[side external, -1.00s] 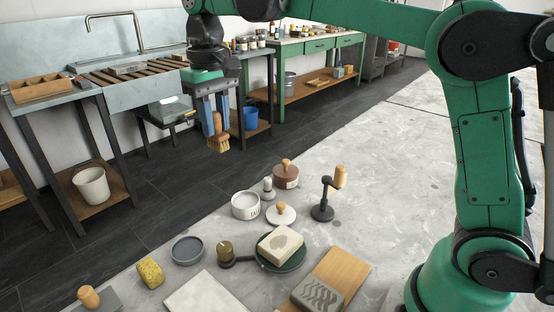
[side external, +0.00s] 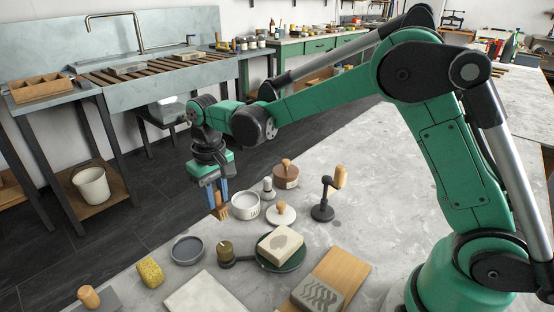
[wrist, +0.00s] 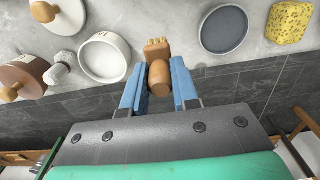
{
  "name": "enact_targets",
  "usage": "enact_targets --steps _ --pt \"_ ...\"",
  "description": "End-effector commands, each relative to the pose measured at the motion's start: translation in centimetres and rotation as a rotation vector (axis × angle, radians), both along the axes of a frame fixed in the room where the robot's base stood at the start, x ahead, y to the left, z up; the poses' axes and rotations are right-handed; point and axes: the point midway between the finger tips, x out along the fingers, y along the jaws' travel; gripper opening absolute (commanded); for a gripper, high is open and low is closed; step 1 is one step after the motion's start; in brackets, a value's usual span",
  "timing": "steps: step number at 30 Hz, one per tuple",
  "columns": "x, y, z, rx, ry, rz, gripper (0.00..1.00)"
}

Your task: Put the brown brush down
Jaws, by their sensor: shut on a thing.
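My gripper (side external: 217,195) is shut on the brown brush (side external: 221,212), with its blue fingers on either side of the handle. The bristle end points down. In the wrist view the brush (wrist: 159,75) sits between the blue fingers of my gripper (wrist: 158,83). In the side view it appears near the edge of the grey table (side external: 330,225), left of a white round dish (side external: 245,205). I cannot tell whether the bristles touch the table.
A dark grey shallow dish (side external: 187,250), a yellow sponge (side external: 150,272), a stone block on a green plate (side external: 281,245), and a brown wooden-knobbed pot (side external: 286,176) stand on the table. A crank-handled tool (side external: 323,205) is to the right. Bare table lies between the dishes.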

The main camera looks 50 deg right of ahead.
Motion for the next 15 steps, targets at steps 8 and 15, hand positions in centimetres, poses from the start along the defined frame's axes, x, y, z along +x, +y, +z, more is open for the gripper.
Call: enact_targets --steps 8,15 --pt "0.0 0.0 -3.5 0.000 0.000 0.000 0.00" --pt "0.0 0.0 -4.1 0.000 0.000 0.000 0.00"
